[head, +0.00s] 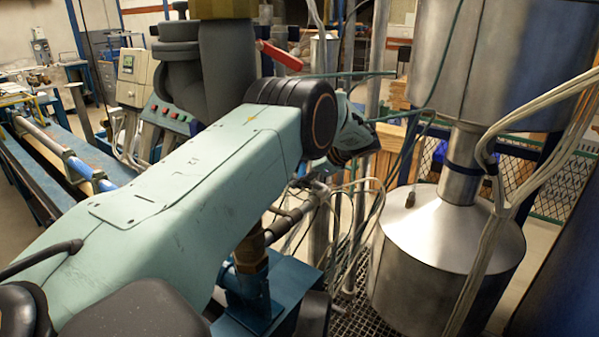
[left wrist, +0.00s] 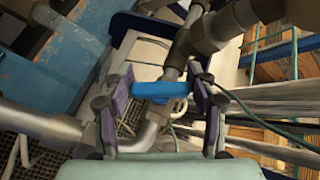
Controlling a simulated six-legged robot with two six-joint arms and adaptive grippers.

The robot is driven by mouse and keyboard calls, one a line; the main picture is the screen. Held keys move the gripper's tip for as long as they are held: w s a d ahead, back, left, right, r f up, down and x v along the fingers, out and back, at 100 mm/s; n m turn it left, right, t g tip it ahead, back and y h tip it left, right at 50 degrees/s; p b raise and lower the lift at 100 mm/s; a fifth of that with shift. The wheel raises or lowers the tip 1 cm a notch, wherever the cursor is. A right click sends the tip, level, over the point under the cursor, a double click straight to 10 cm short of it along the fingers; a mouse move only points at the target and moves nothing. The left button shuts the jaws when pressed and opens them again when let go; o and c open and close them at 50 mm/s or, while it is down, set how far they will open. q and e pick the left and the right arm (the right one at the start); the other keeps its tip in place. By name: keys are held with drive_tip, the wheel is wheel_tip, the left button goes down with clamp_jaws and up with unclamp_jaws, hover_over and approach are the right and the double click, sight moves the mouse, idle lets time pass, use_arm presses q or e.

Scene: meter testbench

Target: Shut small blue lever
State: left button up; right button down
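The small blue lever (left wrist: 160,90) is in the middle of the left wrist view, lying crosswise beside a metal pipe fitting. My left gripper (left wrist: 163,98) is open, its two purple-padded fingers wide apart, one at each end of the lever. I cannot tell whether either pad touches it. In the head view my left arm reaches in from the lower left and hides the lever and the gripper's fingers. My right gripper is in neither view.
A large steel tank (head: 450,245) stands at the right with loose cables hanging before it. A red lever (head: 280,55) sits on pipework behind my arm. A bent metal pipe (left wrist: 150,128) runs close below the blue lever. A control panel (head: 168,116) stands behind.

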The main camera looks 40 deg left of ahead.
use_arm(q)
drive_tip(key=shift+s, duration=0.1)
drive_tip(key=shift+c, duration=0.6)
drive_tip(key=c, duration=0.4)
drive_tip(key=shift+r+m+p, duration=0.1)
drive_tip(key=shift+m+p, duration=0.3)
drive_tip(key=shift+p, duration=0.05)
drive_tip(key=shift+m+t+y+p, duration=0.4)
drive_tip(key=shift+m+t+y, duration=0.1)
drive_tip(key=shift+t, duration=0.2)
drive_tip(key=shift+m+t+y, duration=0.5)
drive_tip(key=shift+m+t, duration=0.5)
drive_tip(key=shift+m, duration=0.1)
drive_tip(key=o, duration=1.2)
drive_tip(key=shift+w, duration=0.2)
drive_tip(key=shift+c, duration=0.2)
